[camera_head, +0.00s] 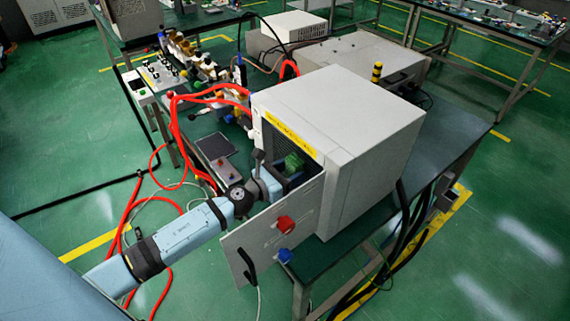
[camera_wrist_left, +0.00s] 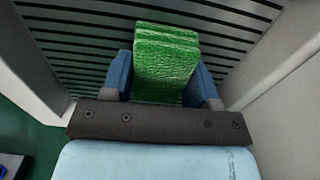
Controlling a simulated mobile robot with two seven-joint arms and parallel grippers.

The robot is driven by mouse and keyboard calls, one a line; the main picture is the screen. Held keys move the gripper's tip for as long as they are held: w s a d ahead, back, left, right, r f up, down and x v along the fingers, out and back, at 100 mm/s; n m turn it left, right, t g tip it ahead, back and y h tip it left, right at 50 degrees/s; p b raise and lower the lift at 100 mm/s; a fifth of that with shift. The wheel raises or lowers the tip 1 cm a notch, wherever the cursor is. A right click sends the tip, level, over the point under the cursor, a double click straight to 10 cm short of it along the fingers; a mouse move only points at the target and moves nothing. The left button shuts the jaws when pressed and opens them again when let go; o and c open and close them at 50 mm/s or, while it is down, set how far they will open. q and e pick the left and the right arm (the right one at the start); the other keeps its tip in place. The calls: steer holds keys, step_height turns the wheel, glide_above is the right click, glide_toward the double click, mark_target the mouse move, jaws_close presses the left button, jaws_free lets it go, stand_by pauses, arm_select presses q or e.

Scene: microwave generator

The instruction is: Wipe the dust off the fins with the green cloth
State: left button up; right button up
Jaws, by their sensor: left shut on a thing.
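The green cloth (camera_wrist_left: 165,62), a folded block with a rough texture, sits between the two blue fingers of my left gripper (camera_wrist_left: 162,80). The gripper is shut on it. In the left wrist view the cloth is in front of the dark slatted fins (camera_wrist_left: 90,45); whether it touches them I cannot tell. In the head view my left gripper (camera_head: 290,178) reaches through the open front of the grey cabinet (camera_head: 365,130), and the cloth (camera_head: 293,163) shows inside the opening. Dust on the fins cannot be made out. My right gripper is not in view.
Pale cabinet walls (camera_wrist_left: 285,85) flank the gripper closely. Red hoses (camera_head: 175,130) run left of the cabinet. The workbench (camera_head: 450,135) has bare room at right.

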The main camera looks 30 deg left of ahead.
arm_select(q)
steer(key=shift+s+d+p, duration=0.2)
steer(key=shift+s+d, duration=0.1)
steer(key=shift+d, duration=0.35)
steer(key=shift+s+d+p, duration=0.15)
steer(key=shift+s+d, duration=0.1)
steer(key=shift+d, duration=0.4)
steer(key=shift+s+d+p, duration=0.2)
steer(key=shift+s+d, duration=0.1)
steer(key=shift+d, duration=0.35)
steer(key=shift+s+a+f, duration=0.15)
steer(key=shift+s+a, duration=0.1)
steer(key=shift+s, duration=0.2)
steer(key=b, duration=0.2)
glide_toward(309, 176)
steer(key=shift+w+d, duration=0.15)
steer(key=shift+w, duration=0.3)
